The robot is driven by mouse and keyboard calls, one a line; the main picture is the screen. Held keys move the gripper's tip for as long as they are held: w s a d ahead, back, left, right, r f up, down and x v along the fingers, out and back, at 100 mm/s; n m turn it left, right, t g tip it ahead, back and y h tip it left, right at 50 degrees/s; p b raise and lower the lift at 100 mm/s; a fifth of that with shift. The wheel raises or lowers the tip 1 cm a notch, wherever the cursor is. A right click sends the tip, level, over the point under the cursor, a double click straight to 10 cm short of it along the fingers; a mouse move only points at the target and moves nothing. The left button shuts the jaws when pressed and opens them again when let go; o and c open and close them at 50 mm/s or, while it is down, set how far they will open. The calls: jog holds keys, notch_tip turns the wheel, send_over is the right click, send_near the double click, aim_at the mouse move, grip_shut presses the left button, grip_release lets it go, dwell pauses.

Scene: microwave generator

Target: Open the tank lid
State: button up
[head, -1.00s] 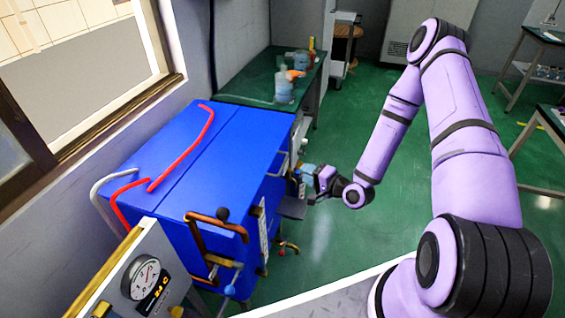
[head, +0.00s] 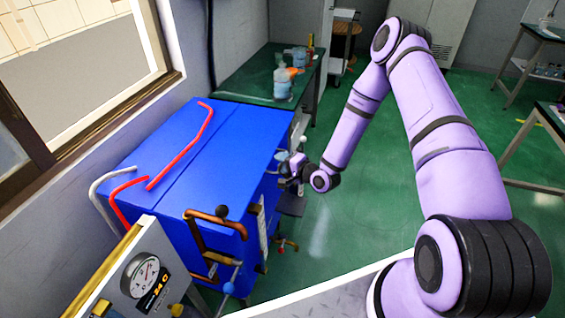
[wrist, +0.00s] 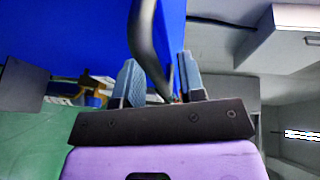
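The blue tank (head: 190,165) stands at the left centre in the head view, with its flat blue top down. Its blue side fills the top of the wrist view (wrist: 80,30). My gripper (head: 288,172) is at the tank's right side, near the far corner. In the wrist view my gripper (wrist: 158,76) has its two grey-blue fingers apart. A dark curved handle (wrist: 147,40) runs down between the fingers. I cannot tell whether either finger touches it. In the head view, my gripper hides most of this handle.
Red pipes (head: 185,150) lie over the tank top. Copper pipes (head: 207,240) stick out at its near side. A gauge panel (head: 140,278) stands at the lower left. A green table (head: 245,88) with bottles stands behind. The green floor to the right is open.

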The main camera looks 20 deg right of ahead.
grip_shut()
jog(key=shift+r, duration=0.1)
jog(key=shift+r, duration=0.55)
jog(key=w+a+r+n+g+h, duration=0.1)
jog(key=w+a+r+g+h, duration=0.15)
jog(key=r, duration=0.45)
jog(key=w+a+r+n+g+h, duration=0.1)
jog(key=w+a+r+g+h, duration=0.15)
jog(key=r, duration=0.55)
jog(key=w+a+r+g+h, duration=0.1)
jog(key=a+r+g, duration=0.1)
jog(key=a+r, duration=0.35)
jog(key=w+a+r+n+g+h, duration=0.1)
jog(key=w+a+r+g+h, duration=0.2)
jog(key=w+a+r, duration=0.6)
jog(key=shift+w+a+n+h, duration=0.3)
jog(key=shift+w+a+h, duration=0.65)
jog(key=shift+a, duration=0.85)
jog(key=shift+s, duration=0.1)
